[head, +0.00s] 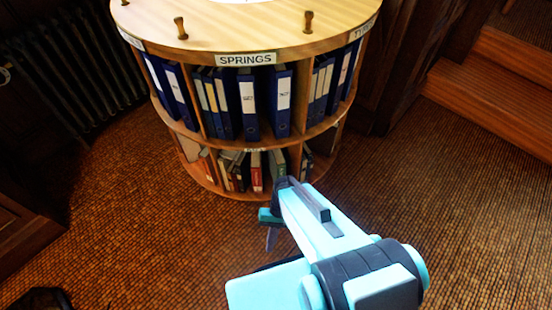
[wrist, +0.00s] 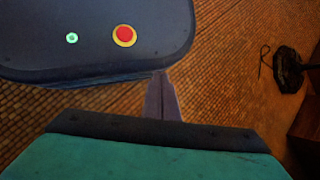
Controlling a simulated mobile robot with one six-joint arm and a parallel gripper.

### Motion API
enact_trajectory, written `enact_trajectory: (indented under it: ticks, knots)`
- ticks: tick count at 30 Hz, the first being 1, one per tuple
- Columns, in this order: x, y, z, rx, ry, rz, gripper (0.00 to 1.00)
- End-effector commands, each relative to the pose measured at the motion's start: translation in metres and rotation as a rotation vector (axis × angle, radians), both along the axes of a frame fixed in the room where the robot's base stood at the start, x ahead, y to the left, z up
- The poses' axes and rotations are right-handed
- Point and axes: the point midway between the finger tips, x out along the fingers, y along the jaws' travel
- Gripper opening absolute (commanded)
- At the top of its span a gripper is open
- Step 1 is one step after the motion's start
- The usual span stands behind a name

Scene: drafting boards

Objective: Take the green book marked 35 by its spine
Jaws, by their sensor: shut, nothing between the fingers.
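Several books stand on the lower shelf of a round wooden bookcase (head: 222,132) in the head view. A dark grey-green book (head: 277,160) stands at the right of this row, but no number 35 is readable on any spine, so I cannot tell which book is the marked one. My gripper (head: 271,240) is in front of and below the bookcase, apart from the books, pointing down over the floor. In the wrist view my gripper (wrist: 163,98) shows its fingers together with nothing between them. No book shows in the wrist view.
Blue binders (head: 248,103) fill the upper shelf under a SPRINGS label (head: 246,59). Wooden pegs (head: 181,28) stand on top. Wooden steps (head: 490,85) are at the right, a dark radiator (head: 80,70) at the left.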

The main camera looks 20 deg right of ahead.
Motion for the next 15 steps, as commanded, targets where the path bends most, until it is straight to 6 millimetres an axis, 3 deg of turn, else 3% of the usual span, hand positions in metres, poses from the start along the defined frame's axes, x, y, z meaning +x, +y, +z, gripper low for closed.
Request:
enact_trajectory:
  ticks: [1,15]
  knots:
    - [-0.001,-0.002,0.017,-0.01,-0.002,0.01,0.0]
    - [-0.011,-0.026,0.083,-0.098,-0.018,0.109,0.0]
